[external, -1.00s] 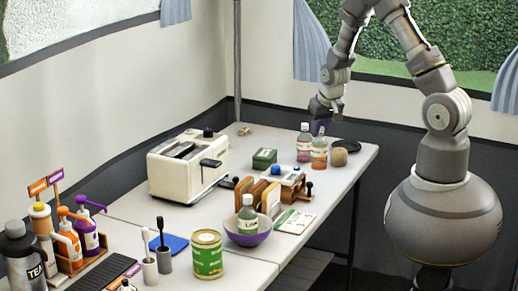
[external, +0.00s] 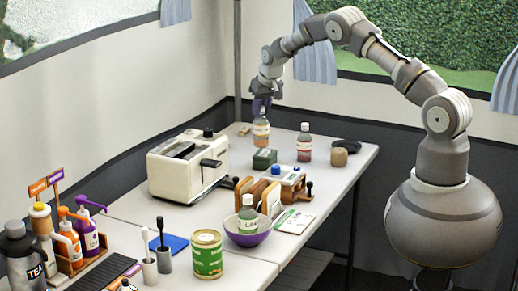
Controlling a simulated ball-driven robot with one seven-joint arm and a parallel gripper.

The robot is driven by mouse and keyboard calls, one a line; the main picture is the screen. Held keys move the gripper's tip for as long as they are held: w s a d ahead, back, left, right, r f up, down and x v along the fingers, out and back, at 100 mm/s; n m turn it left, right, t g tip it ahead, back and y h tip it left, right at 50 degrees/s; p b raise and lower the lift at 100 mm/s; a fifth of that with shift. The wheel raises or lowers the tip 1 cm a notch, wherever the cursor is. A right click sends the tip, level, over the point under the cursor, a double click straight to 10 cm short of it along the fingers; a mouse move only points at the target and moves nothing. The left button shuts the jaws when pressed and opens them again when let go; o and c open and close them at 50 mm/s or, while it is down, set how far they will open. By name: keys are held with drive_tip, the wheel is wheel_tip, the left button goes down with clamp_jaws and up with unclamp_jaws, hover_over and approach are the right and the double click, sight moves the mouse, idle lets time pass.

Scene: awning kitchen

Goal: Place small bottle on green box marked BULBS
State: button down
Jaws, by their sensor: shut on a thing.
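My gripper (external: 261,107) is shut on the small bottle (external: 261,132), a clear bottle with amber-brown contents and a pale label. The bottle hangs upright below the gripper. The green box (external: 264,158) sits on the table to the right of the toaster. In the picture the bottle's bottom is just above the box's top and slightly left of its middle. I cannot tell whether it is directly over the box or behind it. The BULBS marking is too small to read.
A similar bottle (external: 304,143) with reddish contents stands right of the box, near a round tan jar (external: 338,156) and a dark dish (external: 346,145). The white toaster (external: 187,165) is to the left. A wooden rack (external: 262,190) stands in front.

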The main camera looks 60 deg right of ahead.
wheel_tip(320, 180, down, 4)
drive_tip(key=shift+r+b, duration=0.2)
drive_tip(key=shift+b, duration=0.55)
drive_tip(key=shift+r, duration=0.1)
drive_tip(key=c, duration=0.9)
unclamp_jaws()
drive_tip(key=shift+c, duration=0.2)
drive_tip(key=p+v, duration=0.3)
drive_tip(key=v, duration=0.9)
